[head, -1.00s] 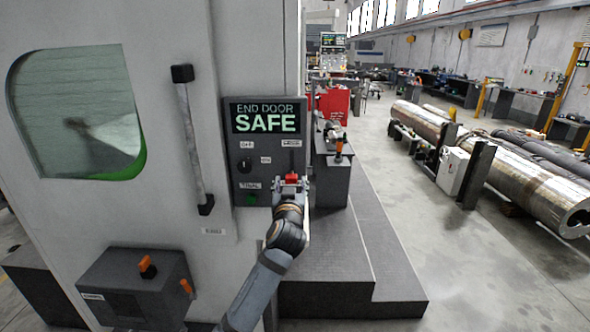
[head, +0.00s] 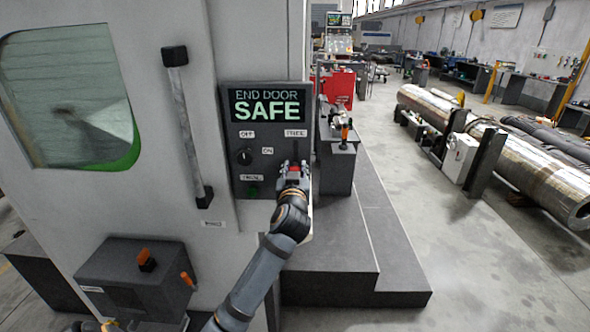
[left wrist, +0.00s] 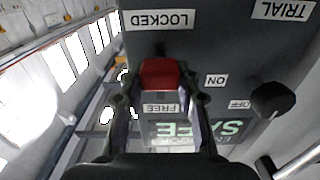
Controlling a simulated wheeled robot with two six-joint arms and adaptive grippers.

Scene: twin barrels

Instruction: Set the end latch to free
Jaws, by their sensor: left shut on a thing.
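The end latch shows as a red handle (left wrist: 160,73) on a dark control panel (head: 229,130). In the left wrist view, where the panel's writing is upside down, the handle lies between the LOCKED label (left wrist: 160,20) and the FREE label (left wrist: 160,108). In the head view the FREE label (head: 295,133) is above the handle, at the top of a vertical slot (head: 294,151). My left gripper (head: 293,167) is shut on the red handle, a finger on each side. It partly hides the handle and the lower slot in the head view. My right gripper is not in view.
The screen (head: 266,105) above reads END DOOR SAFE. An OFF/ON knob (head: 245,156) and a green TRIAL button (head: 253,191) sit left of the latch. A door bar (head: 187,128) stands further left. A box with orange levers (head: 135,280) juts out low left.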

